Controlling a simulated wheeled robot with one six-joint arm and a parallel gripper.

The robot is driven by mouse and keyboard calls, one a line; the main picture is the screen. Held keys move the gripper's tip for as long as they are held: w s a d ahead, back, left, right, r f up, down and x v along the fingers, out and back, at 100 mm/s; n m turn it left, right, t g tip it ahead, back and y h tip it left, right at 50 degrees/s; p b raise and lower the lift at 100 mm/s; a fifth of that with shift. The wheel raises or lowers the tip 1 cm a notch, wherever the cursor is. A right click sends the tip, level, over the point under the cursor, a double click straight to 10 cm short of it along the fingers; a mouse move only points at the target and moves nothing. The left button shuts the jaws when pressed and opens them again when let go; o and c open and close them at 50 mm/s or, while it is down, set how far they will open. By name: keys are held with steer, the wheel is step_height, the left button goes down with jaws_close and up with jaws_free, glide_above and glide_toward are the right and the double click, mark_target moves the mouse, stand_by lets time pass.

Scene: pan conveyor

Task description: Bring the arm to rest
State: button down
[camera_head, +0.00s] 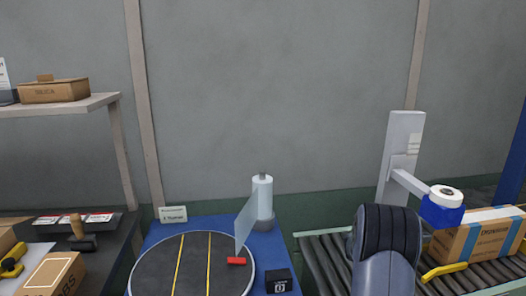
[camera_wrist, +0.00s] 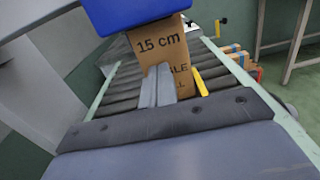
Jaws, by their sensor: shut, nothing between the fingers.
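My gripper (camera_wrist: 158,72) shows in the wrist view as two grey fingers side by side, shut and empty. It is in front of a cardboard box (camera_wrist: 157,42) marked "15 cm"; whether they touch cannot be told. My arm (camera_head: 386,245) rises at the lower right of the head view, and the gripper itself does not show there. A taped cardboard box (camera_head: 478,238) stands on the roller conveyor (camera_head: 325,262), right of my arm.
A blue-headed fixture (camera_head: 441,208) on a grey post (camera_head: 401,150) overhangs the conveyor by the box. A yellow piece (camera_head: 444,271) lies in front of the box. Left are a round turntable (camera_head: 193,268) with a clear panel and a cluttered bench (camera_head: 100,262). A shelf (camera_head: 62,107) is behind.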

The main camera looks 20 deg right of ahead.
steer(key=w+a, duration=0.3)
steer(key=a, duration=1.7)
steer(key=s+d+m+g+y+p, duration=0.4)
steer(key=s+m+y, duration=0.2)
steer(key=m, duration=0.6)
steer(key=shift+d+m+y, duration=0.3)
steer(key=shift+d+m, duration=0.05)
steer(key=shift+m, duration=0.05)
